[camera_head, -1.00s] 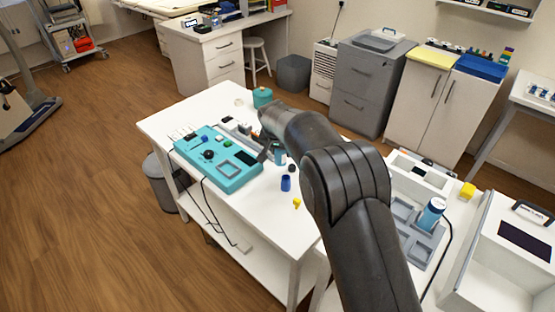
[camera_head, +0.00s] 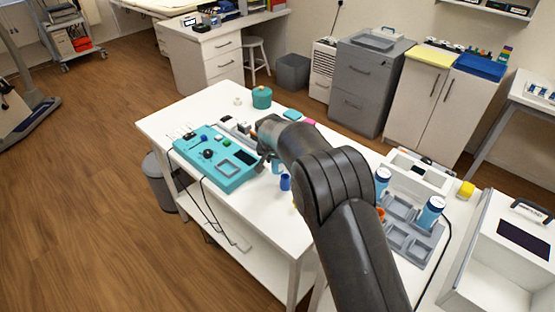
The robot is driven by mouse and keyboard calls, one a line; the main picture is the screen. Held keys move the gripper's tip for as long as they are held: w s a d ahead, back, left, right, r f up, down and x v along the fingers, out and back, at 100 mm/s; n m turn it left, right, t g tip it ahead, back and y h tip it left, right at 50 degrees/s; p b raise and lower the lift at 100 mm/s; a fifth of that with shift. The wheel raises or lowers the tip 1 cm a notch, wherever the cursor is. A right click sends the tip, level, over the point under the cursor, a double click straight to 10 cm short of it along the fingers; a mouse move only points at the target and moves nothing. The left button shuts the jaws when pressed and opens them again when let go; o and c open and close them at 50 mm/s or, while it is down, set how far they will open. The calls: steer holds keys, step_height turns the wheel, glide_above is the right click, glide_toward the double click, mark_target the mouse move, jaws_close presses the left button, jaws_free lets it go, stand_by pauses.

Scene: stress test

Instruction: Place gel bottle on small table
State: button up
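The white table (camera_head: 160,124) carries a teal control panel (camera_head: 232,176). My gripper (camera_head: 266,154) is low over this table, beside the panel's right edge; its fingers are small and partly hidden by my own wrist. A small bluish-white bottle-like thing (camera_head: 276,167) shows just below the gripper. I cannot tell whether it is held or stands on the table. No label shows which is the gel bottle.
A dark blue cup-like thing (camera_head: 285,182) stands near my gripper. A teal round container (camera_head: 262,98) and a small pale roll (camera_head: 238,101) are at the table's far end. A white open box (camera_head: 512,255) is at the far right.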

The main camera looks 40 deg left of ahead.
steer(key=shift+o, duration=0.9)
steer(key=shift+r, duration=0.25)
steer(key=v, duration=1.2)
